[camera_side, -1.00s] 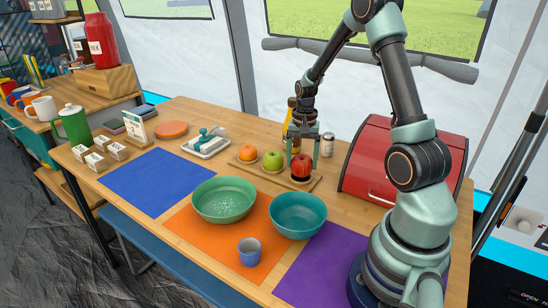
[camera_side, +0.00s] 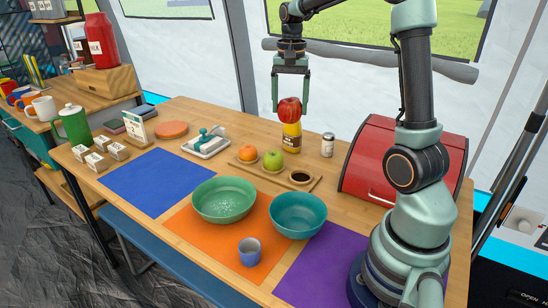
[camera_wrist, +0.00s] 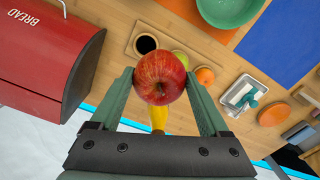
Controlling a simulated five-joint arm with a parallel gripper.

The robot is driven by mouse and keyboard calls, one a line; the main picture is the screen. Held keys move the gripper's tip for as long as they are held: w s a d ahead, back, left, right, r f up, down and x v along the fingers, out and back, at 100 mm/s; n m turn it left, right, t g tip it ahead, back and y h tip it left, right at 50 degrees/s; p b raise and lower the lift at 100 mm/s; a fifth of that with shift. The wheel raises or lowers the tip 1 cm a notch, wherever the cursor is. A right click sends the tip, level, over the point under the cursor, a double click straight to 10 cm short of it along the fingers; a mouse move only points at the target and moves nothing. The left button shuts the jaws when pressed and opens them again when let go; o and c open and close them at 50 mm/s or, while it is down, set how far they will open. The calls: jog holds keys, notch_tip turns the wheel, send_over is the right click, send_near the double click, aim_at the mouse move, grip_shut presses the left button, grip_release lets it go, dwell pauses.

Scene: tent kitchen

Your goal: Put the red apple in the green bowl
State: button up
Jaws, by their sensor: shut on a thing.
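The red apple (camera_side: 289,109) is between the fingers of my gripper (camera_side: 291,103), which is shut on it. It is held well above the table, in front of the yellow bottle in the side view. In the wrist view the apple (camera_wrist: 160,78) sits between both fingertips (camera_wrist: 162,82). The green bowl (camera_side: 224,203) stands on the orange mat, lower and to the left of my gripper; only part of the green bowl (camera_wrist: 229,10) shows at the top of the wrist view. It looks empty apart from pale specks.
A teal bowl (camera_side: 298,216) stands right of the green bowl, with a small blue cup (camera_side: 249,251) in front. A wooden tray (camera_side: 318,182) holds an orange (camera_side: 247,153), a green apple (camera_side: 274,159) and an empty dark hollow. A red bread box (camera_side: 372,165) stands at right.

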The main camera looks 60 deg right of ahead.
jog(key=w+a, duration=0.6)
jog(key=a, duration=0.4)
send_over(225, 206)
notch_tip(225, 206, down, 20)
jog(key=shift+s+f, duration=0.1)
jog(key=shift+f, duration=0.05)
jog(key=shift+f, duration=0.1)
jog(key=o, duration=1.3)
